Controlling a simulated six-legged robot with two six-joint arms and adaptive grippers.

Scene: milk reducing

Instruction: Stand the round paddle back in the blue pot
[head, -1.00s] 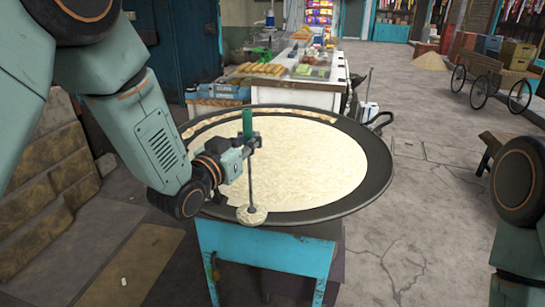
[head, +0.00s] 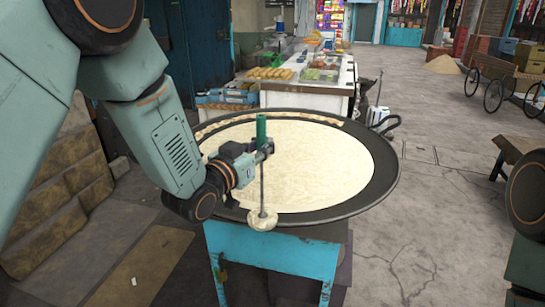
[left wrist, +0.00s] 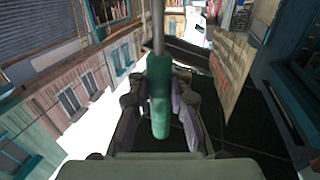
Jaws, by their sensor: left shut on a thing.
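The paddle has a green handle (head: 261,130), a thin metal rod and a round, batter-coated disc (head: 262,220) at the bottom. My left gripper (head: 267,149) is shut on it around the green handle. The paddle hangs nearly upright with its disc over the near rim of the large dark pan (head: 372,192). I cannot tell whether the disc touches the rim. In the left wrist view the handle (left wrist: 160,98) sits between the fingers, with the rod running up from it. I cannot make out the blue pot in either view. My right gripper is out of view.
The pan holds a wide pool of pale milk (head: 325,165) and rests on a blue metal stand (head: 275,254). Behind it is a white stall counter (head: 300,98) with food trays. A wooden bench (head: 517,150) stands at right. The pavement right of the pan is mostly clear.

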